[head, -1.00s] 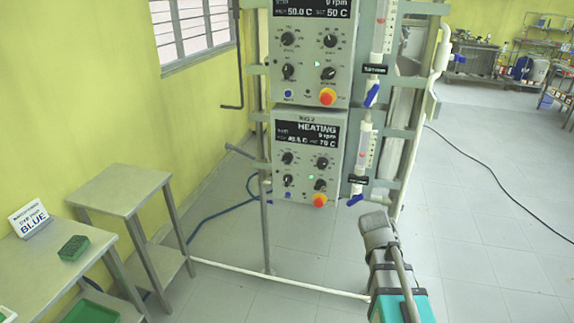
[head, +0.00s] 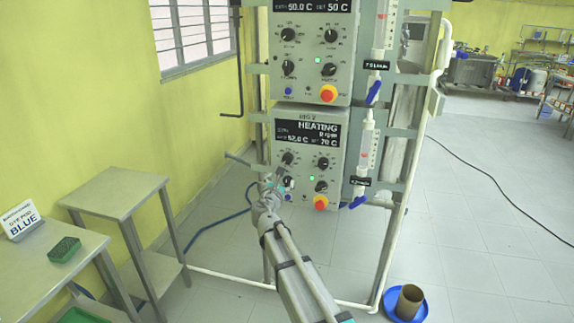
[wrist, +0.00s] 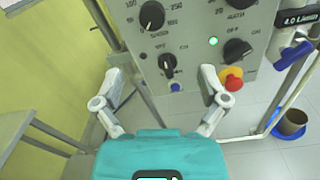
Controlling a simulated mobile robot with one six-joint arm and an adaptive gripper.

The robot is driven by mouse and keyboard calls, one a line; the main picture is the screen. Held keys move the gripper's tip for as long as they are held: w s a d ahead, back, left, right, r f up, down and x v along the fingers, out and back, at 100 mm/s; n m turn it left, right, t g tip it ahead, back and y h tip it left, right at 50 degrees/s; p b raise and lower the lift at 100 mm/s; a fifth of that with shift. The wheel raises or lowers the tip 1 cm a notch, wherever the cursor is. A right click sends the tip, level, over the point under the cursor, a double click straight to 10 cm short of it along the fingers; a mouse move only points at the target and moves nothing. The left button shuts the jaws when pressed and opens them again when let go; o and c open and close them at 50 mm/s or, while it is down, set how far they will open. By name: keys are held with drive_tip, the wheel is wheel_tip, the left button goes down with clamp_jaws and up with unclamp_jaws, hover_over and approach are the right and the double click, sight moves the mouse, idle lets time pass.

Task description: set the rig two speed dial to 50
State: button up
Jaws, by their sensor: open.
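The rig two panel (head: 308,135) is the lower grey box, its display reading HEATING and SET 70 C. Its speed dial (head: 287,158) is the black upper-left knob. In the wrist view the speed dial (wrist: 152,16) is near the top edge, above the word SPEED, with scale numbers around it. My gripper (head: 272,183) is in front of the panel's lower left. In the wrist view my gripper (wrist: 162,76) is open and empty, its fingers either side of the smaller lower-left knob (wrist: 167,62), below the speed dial. Whether it touches the panel, I cannot tell.
A red stop button (wrist: 232,78) is close to my right finger. A blue valve handle (head: 357,202) hangs right of the panel. Another panel (head: 308,45) is above. A brown pot (head: 410,301) stands in a blue tray on the floor. A steel table (head: 118,190) stands left.

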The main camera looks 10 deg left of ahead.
sight(287, 160)
drive_tip(key=shift+a+r+n, duration=0.1)
drive_tip(key=shift+a+n, duration=0.2)
drive_tip(key=shift+a, duration=0.2)
drive_tip(key=shift+w, duration=6.85)
drive_tip(key=c, duration=1.2)
drive_tip(key=shift+o, duration=0.2)
